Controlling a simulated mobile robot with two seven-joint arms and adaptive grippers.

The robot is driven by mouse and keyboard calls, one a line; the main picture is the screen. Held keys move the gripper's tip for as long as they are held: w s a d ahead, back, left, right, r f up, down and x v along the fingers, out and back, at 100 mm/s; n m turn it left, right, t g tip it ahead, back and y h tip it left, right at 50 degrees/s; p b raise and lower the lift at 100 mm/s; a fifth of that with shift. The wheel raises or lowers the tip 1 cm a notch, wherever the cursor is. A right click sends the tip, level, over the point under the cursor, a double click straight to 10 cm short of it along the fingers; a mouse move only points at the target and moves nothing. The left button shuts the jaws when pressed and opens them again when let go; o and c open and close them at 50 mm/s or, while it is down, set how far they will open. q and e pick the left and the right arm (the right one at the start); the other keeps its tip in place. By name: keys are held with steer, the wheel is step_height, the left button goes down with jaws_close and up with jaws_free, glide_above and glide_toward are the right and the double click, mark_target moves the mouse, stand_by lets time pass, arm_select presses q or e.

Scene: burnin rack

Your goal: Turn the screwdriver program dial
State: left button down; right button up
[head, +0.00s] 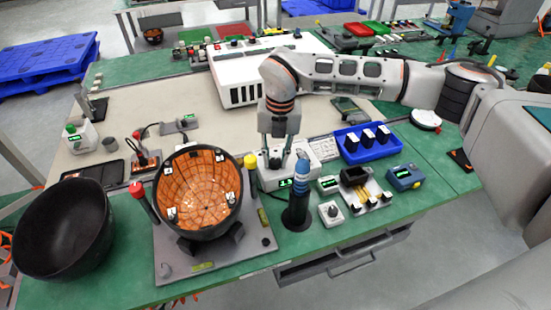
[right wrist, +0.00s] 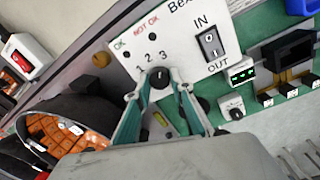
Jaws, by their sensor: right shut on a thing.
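The screwdriver controller is a white box (head: 262,180) with a green display at the middle front of the bench. In the right wrist view its panel (right wrist: 182,40) shows OK and NOT OK marks, the numbers 1 2 3 and an IN/OUT rocker switch (right wrist: 210,44). The black round program dial (right wrist: 160,77) sits below the numbers. My right gripper (head: 276,157) points down at the box; in the right wrist view its fingers (right wrist: 160,88) are on both sides of the dial, shut on it. The dial's pointer is too small to read. My left gripper is not in view.
An upright blue-and-black tool (head: 297,205) stands just in front of the box. A copper-lined black bowl (head: 198,195) on a grey fixture is to the left. A blue tray (head: 368,152) and small devices (head: 404,177) are to the right.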

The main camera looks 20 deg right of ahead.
mark_target(279, 161)
steer(key=shift+r+m, duration=0.1)
steer(key=shift+m, duration=0.4)
steer(key=o, duration=1.1)
step_height(279, 161, up, 12)
steer(key=shift+s+d, duration=0.15)
steer(key=shift+d, duration=0.2)
